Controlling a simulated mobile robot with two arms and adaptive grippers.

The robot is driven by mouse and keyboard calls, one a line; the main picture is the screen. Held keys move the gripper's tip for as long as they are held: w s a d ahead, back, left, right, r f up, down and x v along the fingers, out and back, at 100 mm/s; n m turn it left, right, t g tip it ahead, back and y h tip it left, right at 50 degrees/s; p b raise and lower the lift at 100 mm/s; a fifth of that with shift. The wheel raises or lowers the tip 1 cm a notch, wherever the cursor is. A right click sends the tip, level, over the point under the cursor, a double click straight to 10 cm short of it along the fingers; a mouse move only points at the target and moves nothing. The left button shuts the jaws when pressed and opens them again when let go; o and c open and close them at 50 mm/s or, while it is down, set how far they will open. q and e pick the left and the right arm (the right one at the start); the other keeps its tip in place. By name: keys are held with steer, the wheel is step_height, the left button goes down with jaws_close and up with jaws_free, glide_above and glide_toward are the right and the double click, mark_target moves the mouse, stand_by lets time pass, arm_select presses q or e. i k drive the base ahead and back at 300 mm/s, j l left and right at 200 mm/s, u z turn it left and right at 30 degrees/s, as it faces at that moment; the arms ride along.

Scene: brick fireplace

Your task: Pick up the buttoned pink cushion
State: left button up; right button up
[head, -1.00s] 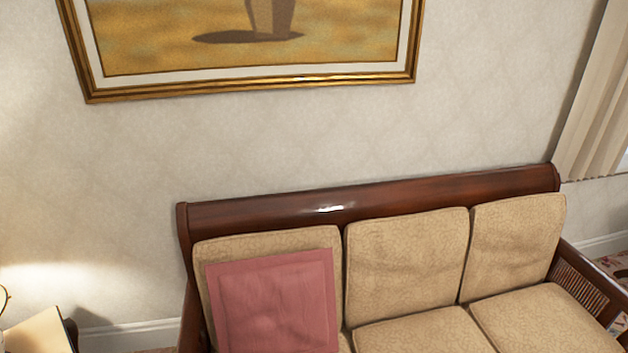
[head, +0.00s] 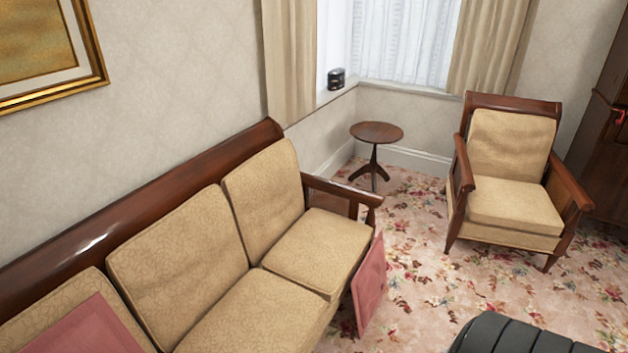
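A pink cushion (head: 88,331) leans against the sofa's left back cushion, at the bottom left of the head view and cut off by the frame edge. No button can be made out on the part that shows. A second flat pink cushion (head: 369,287) stands tilted on the floor against the sofa's front right corner. I cannot tell whether it has a button. Neither of my grippers is in view.
The wooden sofa (head: 303,249) with tan cushions fills the left. A round side table (head: 376,132) stands in the corner, and a tan armchair (head: 502,205) at the right. A dark ribbed object (head: 517,339) is at the bottom. Floral carpet (head: 424,285) lies open between.

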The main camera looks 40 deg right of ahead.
mark_target(368, 285)
steer(key=z, duration=1.9)
steer(key=i+l, duration=0.2)
steer(key=i, duration=0.3)
steer(key=i+l, duration=0.25)
steer(key=i, duration=0.25)
steer(key=i+u, duration=0.05)
